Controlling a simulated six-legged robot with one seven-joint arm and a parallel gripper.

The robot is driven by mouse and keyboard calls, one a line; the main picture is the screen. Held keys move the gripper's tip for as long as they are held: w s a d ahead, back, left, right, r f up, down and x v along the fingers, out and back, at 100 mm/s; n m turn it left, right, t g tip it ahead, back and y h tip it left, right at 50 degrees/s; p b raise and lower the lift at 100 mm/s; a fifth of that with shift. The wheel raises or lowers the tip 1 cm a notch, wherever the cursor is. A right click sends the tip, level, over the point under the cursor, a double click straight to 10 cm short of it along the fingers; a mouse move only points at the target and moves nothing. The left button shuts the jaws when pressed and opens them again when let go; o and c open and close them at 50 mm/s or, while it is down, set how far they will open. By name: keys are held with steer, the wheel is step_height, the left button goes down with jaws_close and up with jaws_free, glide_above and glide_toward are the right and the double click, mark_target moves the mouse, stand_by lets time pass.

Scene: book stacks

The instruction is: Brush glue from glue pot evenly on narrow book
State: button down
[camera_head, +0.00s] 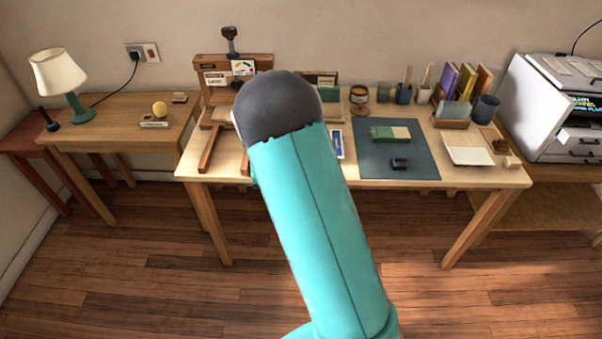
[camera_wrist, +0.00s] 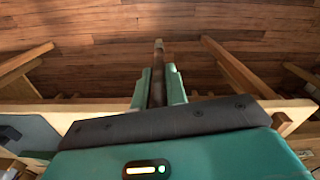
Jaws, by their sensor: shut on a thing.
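My gripper (camera_wrist: 158,78) shows in the wrist view, its two teal fingers shut on a thin brown stick (camera_wrist: 158,62) with a paler tip, which looks like a brush. In the head view my gripper is hidden behind my own arm. A green and cream book (camera_head: 390,133) lies flat on the dark mat (camera_head: 375,162); I cannot tell whether it is the narrow one. An amber jar with a label (camera_head: 359,96), perhaps the glue pot, stands at the back of the table, just right of my arm.
A side table (camera_head: 115,110) with a lamp (camera_head: 58,75) stands left, a printer (camera_head: 560,105) right.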

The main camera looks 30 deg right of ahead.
steer(key=a+f+n, duration=0.3)
steer(key=a, duration=0.3)
steer(key=shift+a+f, duration=0.15)
steer(key=shift+a, duration=0.2)
steer(key=shift+w+d, duration=0.1)
